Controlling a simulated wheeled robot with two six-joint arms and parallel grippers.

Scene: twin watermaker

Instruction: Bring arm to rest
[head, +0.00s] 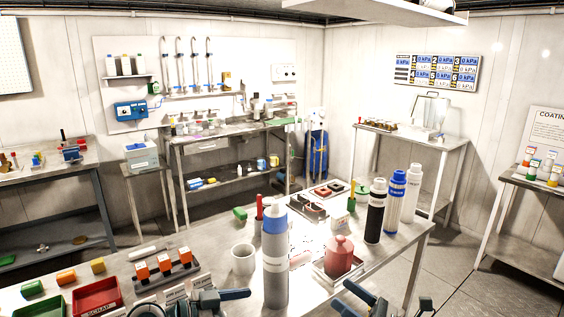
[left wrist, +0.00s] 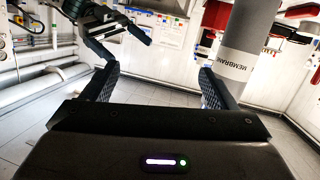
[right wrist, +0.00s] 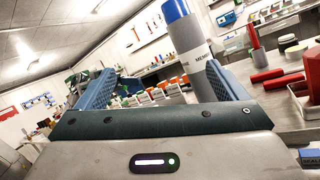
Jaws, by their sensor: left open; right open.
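My right gripper (head: 388,302) is open and empty at the bottom edge of the head view, in front of the table. In the right wrist view its two blue fingers (right wrist: 160,70) stand wide apart, with a tall grey bottle with a blue cap (right wrist: 188,42) beyond them. My left gripper (head: 196,303) shows only in part at the bottom of the head view. In the left wrist view its fingers (left wrist: 160,70) are apart with nothing held. The grey bottle (head: 274,265) stands upright on the table between the grippers; its label reads MEMBRANE in the left wrist view (left wrist: 234,65).
The metal table (head: 405,245) holds a white cup (head: 243,259), a red jar (head: 341,254), a black bottle (head: 376,215), a red tray (head: 97,297) and a rack of orange-topped pieces (head: 166,276). Open floor (head: 465,275) lies right of the table.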

